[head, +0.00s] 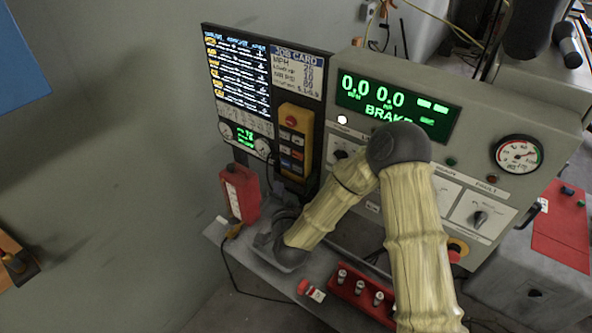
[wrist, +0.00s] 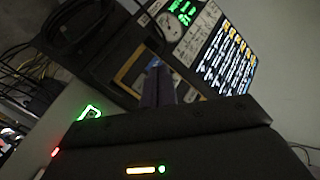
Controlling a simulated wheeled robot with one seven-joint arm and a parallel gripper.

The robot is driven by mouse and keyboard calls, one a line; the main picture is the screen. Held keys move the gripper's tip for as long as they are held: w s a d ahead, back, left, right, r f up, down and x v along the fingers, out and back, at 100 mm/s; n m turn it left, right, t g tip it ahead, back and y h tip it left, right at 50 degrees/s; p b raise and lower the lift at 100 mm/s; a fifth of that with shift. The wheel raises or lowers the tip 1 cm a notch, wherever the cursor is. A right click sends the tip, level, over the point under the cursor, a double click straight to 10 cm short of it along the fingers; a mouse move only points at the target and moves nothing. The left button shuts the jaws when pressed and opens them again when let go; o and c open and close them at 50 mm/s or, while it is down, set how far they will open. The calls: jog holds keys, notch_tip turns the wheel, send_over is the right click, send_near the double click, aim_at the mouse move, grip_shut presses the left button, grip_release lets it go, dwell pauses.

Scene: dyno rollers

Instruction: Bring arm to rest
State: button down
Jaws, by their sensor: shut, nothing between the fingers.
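My arm reaches over the grey console (head: 467,175) in the head view, its elbow bent in front of the panel. My gripper (head: 266,240) is dark and hangs low at the left, above the ledge (head: 225,236) and close to the red box. The head view does not show its fingertips clearly. In the wrist view my gripper (wrist: 157,82) points toward the panel, its fingers together with nothing seen between them. The console's lower left part is hidden behind my arm.
A red box (head: 240,192) stands on the ledge. A yellow pendant (head: 295,135) hangs beside the screen (head: 237,75). A red block with knobs (head: 361,293) and a small red item (head: 311,290) lie near my forearm.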

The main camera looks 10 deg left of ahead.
jog(key=shift+w, duration=0.1)
dwell(0.3)
jog(key=s+d+r+n+g+h, duration=0.1)
jog(key=s+d+n+g+h, duration=0.15)
jog(key=d, duration=0.65)
jog(key=s+d+r+n+g+h, duration=0.15)
jog(key=d+g, duration=0.25)
jog(key=d, duration=0.5)
jog(key=s+d+r+g+h, duration=0.1)
jog(key=s+d+g, duration=0.2)
jog(key=s+d, duration=0.4)
jog(key=s+d+r+m+g+h, duration=0.1)
jog(key=s+d+r+g, duration=0.1)
jog(key=s+d, duration=0.5)
jog(key=shift+d+r+g, duration=0.15)
jog(key=shift+d+g, duration=0.3)
jog(key=shift+d, duration=0.25)
